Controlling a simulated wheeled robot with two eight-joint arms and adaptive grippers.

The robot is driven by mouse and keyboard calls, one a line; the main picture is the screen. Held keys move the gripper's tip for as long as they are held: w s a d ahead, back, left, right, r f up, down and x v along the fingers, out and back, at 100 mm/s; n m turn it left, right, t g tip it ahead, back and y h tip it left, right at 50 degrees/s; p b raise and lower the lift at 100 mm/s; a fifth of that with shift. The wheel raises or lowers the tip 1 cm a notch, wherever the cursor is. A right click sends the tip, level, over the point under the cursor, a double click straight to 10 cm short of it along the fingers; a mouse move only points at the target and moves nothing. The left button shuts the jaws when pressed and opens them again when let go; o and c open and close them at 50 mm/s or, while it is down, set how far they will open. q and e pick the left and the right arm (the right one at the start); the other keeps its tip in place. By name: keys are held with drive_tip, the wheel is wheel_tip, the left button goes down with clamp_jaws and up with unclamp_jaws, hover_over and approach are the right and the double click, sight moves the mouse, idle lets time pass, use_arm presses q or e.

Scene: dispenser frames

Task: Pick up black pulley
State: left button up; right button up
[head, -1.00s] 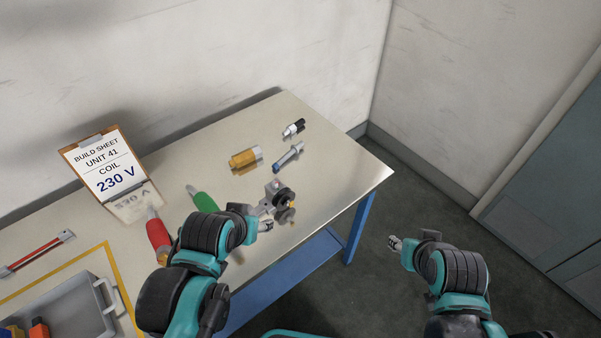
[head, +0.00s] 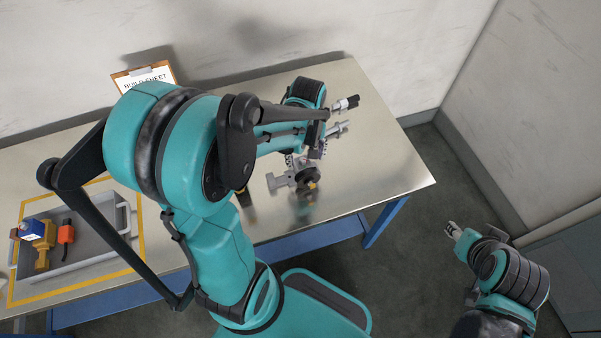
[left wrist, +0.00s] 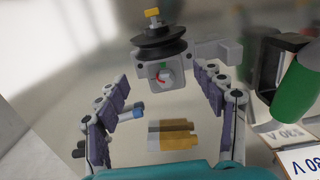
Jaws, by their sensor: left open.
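The black pulley (head: 308,178), a stack of dark discs with a small yellow piece on it, sits at a grey fitting (head: 282,181) on the table. My left gripper (head: 305,157) is open just behind the pulley in the head view. In the left wrist view its fingers (left wrist: 163,85) are spread either side of the grey block, with nothing gripped. My right gripper (head: 452,230) is off the table at right, its jaws too small to judge.
A black-and-white cylinder (head: 346,104) and a silver cylinder (head: 338,130) lie behind my left gripper. A gold part (left wrist: 172,136) and green cylinder (left wrist: 300,88) show in the left wrist view. A grey tray (head: 88,252) holds coloured parts. The table's right end is clear.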

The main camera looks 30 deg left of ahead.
sight(304, 166)
use_arm(q)
drive_tip(key=f+b, duration=0.1)
drive_tip(key=f, duration=0.2)
drive_tip(key=f+b, duration=0.1)
drive_tip(key=f, duration=0.2)
drive_tip(key=shift+s+a, duration=0.1)
drive_tip(key=shift+s, duration=0.1)
clamp_jaws()
